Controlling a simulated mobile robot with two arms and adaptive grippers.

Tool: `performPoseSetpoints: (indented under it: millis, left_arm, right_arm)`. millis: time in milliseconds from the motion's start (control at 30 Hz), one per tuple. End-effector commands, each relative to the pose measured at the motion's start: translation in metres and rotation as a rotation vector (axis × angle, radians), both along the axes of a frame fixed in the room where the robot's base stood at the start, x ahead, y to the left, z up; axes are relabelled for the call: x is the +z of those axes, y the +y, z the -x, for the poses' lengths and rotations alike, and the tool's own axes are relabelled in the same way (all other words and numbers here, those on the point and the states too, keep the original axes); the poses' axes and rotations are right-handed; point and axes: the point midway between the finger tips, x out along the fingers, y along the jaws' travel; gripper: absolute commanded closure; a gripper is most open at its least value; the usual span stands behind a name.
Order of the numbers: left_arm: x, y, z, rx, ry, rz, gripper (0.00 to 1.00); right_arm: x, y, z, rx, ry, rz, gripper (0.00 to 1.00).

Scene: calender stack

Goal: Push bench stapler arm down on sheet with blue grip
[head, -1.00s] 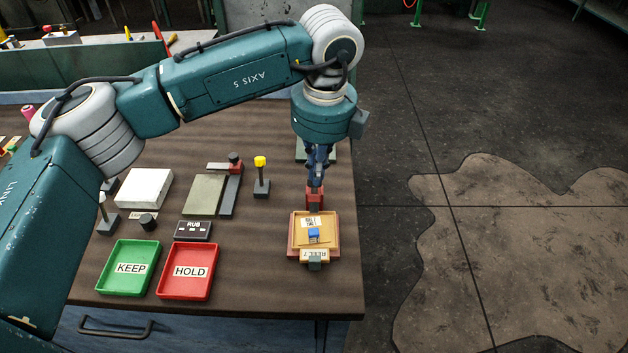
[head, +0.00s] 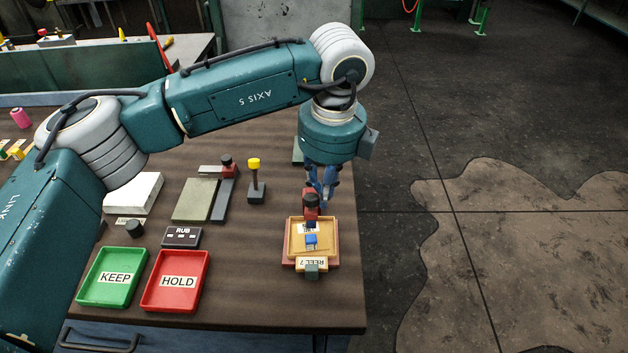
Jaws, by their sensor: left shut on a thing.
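A small blue piece (head: 311,242), the only blue grip-like part I make out, is over a tan tray (head: 329,250) near the table's right edge. A red block with a dark top (head: 311,207) is at the tray's back edge. I cannot tell whether it and the blue piece belong to one stapler. A pale labelled piece (head: 310,228), possibly the sheet, shows between them. My left gripper (head: 320,194) points down behind the tray, shut at the red block's dark top; its fingertips are partly hidden. It is apart from the blue piece. My right gripper is not in view.
A green KEEP tray (head: 113,295) and a red HOLD tray (head: 190,302) stand front left. A yellow-topped post (head: 254,178) and a grey-green pad (head: 199,200) lie left of the gripper. Bare wood (head: 250,255) separates HOLD from the tan tray.

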Motion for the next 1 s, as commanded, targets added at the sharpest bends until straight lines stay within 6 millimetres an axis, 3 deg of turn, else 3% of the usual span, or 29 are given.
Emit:
performPoseSetpoints:
  millis: [467, 800, 1000]
  left_arm:
    - [0.015, -0.003, 0.008, -0.001, 0.004, -0.005, 1.00]
    - [0.084, -0.008, 0.014, -0.001, -0.001, -0.004, 1.00]
    - [0.115, -0.009, 0.017, 0.000, 0.000, -0.006, 1.00]
  right_arm:
    - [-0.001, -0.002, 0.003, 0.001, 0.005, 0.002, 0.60]
    - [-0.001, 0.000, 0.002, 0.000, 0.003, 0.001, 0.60]
    - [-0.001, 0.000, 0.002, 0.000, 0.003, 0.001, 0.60]
